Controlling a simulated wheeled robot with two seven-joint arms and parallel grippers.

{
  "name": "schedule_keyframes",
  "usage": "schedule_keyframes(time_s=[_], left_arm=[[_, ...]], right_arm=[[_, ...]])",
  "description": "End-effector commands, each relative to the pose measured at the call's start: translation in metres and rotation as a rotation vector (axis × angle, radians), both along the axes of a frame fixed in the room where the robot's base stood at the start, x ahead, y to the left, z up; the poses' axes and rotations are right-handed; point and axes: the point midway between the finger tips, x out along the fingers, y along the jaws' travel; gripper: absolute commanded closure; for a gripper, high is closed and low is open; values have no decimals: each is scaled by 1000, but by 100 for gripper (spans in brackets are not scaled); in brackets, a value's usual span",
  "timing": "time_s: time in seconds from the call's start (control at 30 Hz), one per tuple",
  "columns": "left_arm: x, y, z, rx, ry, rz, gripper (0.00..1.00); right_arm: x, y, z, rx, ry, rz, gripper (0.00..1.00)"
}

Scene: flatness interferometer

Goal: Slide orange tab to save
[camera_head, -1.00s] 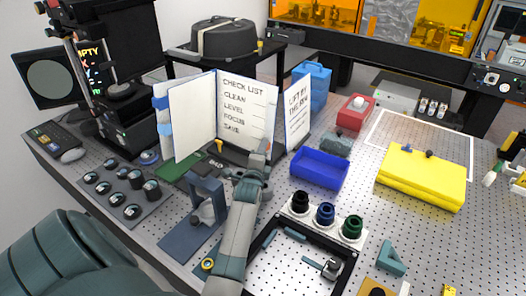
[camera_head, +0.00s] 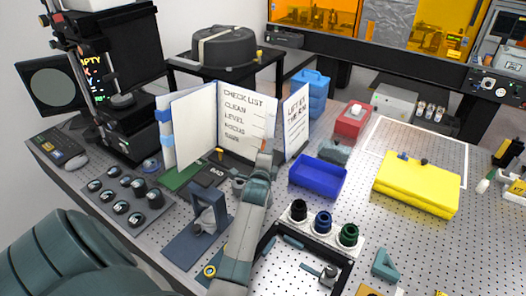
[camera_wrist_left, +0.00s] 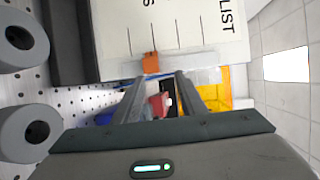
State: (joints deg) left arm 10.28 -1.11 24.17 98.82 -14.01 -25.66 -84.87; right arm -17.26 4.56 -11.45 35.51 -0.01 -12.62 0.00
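The checklist board (camera_head: 247,102) stands upright as an open white page in the head view, with the rows CLEAN, LEVEL, FOCUS and SAVE. Its page also shows sideways in the left wrist view (camera_wrist_left: 215,18). The orange tab (camera_wrist_left: 151,63) sits at the page's edge on a pale strip, roughly in line with the FOCUS row. My left gripper (camera_wrist_left: 160,80) is open, its two fingers apart, with the tab just beyond and between the fingertips. Contact cannot be told. In the head view my left gripper (camera_head: 263,155) is at the page's lower right. My right gripper is not in view.
A second white panel (camera_head: 297,121) stands close to the right of the gripper. A blue bin (camera_head: 318,178) lies to the right, and a blue-grey stand (camera_head: 207,213) to the left. Dark, blue and green knobs (camera_head: 323,222) are in front.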

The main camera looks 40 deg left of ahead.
Motion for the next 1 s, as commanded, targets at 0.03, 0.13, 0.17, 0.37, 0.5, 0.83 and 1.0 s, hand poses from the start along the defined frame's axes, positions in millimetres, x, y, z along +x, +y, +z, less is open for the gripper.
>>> schedule_keyframes(time_s=[0.03, 0.13, 0.17, 0.37, 0.5, 0.83, 1.0], left_arm=[[2, -10, 6, 0, -5, -2, 62], [4, -28, 17, -1, -5, -2, 62], [5, -33, 20, 0, -4, -1, 62], [8, -64, 39, -2, -5, -1, 62], [10, -78, 47, 0, -2, -1, 62], [10, -87, 53, 1, -1, 1, 62], [11, -87, 53, 1, -2, 1, 62]], right_arm=[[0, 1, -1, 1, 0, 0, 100], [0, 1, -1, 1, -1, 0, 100], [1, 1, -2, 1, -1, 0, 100], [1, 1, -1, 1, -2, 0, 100], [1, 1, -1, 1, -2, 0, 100], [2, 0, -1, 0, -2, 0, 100], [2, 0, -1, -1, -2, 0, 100]])
